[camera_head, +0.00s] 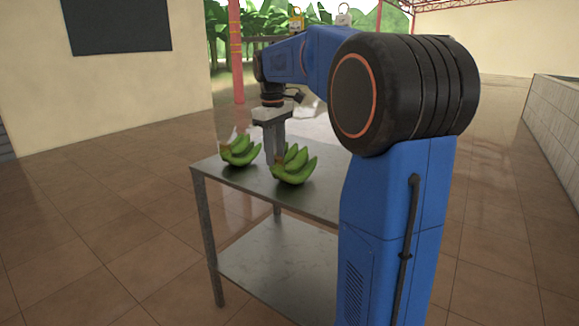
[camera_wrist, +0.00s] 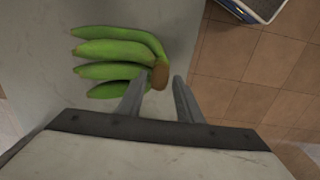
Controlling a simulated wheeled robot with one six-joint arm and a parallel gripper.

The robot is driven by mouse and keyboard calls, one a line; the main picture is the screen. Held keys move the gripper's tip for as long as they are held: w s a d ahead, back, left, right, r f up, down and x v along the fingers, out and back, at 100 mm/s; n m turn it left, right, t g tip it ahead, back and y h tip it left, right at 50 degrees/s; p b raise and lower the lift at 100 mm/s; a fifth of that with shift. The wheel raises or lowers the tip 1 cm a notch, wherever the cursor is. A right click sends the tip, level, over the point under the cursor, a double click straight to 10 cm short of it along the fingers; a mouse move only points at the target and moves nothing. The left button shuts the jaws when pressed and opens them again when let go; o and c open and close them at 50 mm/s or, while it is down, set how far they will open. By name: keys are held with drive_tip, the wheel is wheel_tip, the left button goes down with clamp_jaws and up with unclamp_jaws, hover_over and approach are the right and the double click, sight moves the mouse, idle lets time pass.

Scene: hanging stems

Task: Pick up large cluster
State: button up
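Two clusters of green bananas lie on a grey metal table (camera_head: 216,170). In the head view one cluster (camera_head: 240,151) is at the left and the other (camera_head: 295,167) is nearer and to the right, looking slightly bigger. My gripper (camera_head: 273,158) points down at the left side of the right cluster and hides part of it. In the wrist view the fingers (camera_wrist: 157,84) are apart, with the brown crown of a cluster (camera_wrist: 112,50) just ahead of and between their tips. Its several bananas extend left. I cannot tell whether the fingers touch the crown.
The table has a lower shelf (camera_head: 280,270), which looks empty. Brown tiled floor (camera_head: 110,240) lies open to the left. In the wrist view the table edge runs just right of the crown. A low tiled wall (camera_head: 553,125) stands at the far right.

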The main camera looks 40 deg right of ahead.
drive_tip(key=shift+f, duration=0.4)
drive_tip(key=shift+r, duration=0.1)
clamp_jaws()
